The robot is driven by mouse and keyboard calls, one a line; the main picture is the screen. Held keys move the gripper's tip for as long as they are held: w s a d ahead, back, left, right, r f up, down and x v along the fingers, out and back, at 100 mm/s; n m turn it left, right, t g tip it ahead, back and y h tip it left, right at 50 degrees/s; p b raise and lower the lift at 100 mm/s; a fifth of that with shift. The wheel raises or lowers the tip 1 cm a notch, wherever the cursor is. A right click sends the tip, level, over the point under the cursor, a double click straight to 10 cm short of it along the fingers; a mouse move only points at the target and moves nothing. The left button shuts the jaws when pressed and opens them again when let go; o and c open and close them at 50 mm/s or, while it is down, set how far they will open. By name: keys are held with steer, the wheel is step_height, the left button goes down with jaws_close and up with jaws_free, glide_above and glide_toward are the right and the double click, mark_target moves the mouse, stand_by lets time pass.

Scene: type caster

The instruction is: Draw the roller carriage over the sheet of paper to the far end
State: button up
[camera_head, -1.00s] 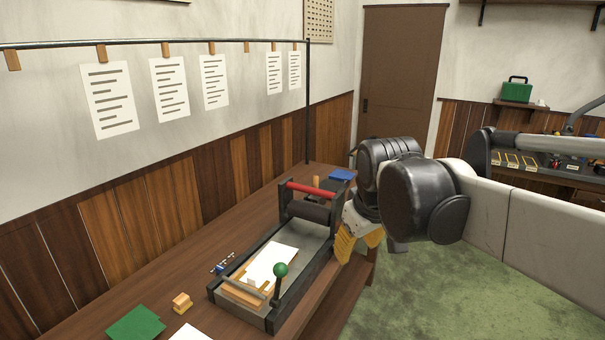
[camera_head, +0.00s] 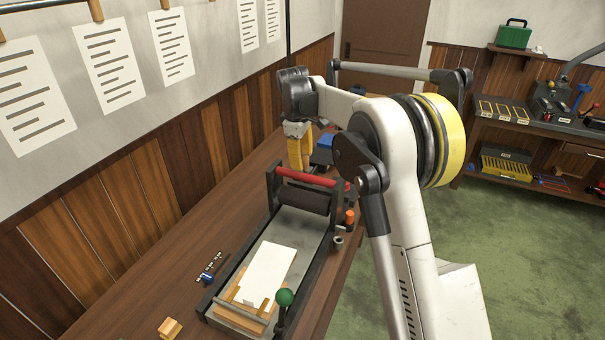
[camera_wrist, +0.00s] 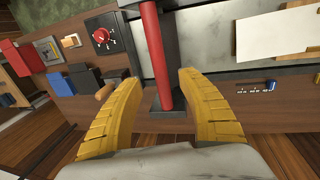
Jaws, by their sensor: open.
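The roller carriage stands at the far end of the press bed, with a red handle bar (camera_head: 311,177) over a dark roller (camera_head: 303,199). The sheet of paper (camera_head: 268,272) lies on the bed toward the near end, apart from the roller. My gripper (camera_head: 299,152) points down just behind the left part of the carriage. In the wrist view its yellow fingers (camera_wrist: 158,98) are open, with the red bar (camera_wrist: 157,50) showing between them. I cannot tell whether either finger touches the bar.
A green-knobbed lever (camera_head: 284,297) stands at the near end of the press. A blue box (camera_head: 323,150) sits behind the carriage. Printed sheets (camera_head: 105,58) hang along the wall.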

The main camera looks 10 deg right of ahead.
mark_target(303, 175)
steer(key=f, duration=0.2)
steer(key=w+f+b, duration=0.1)
steer(key=f, duration=0.2)
steer(key=d+f, duration=0.1)
steer(key=f, duration=0.2)
steer(key=shift+w, duration=0.25)
jaws_close()
steer(key=shift+a, duration=0.1)
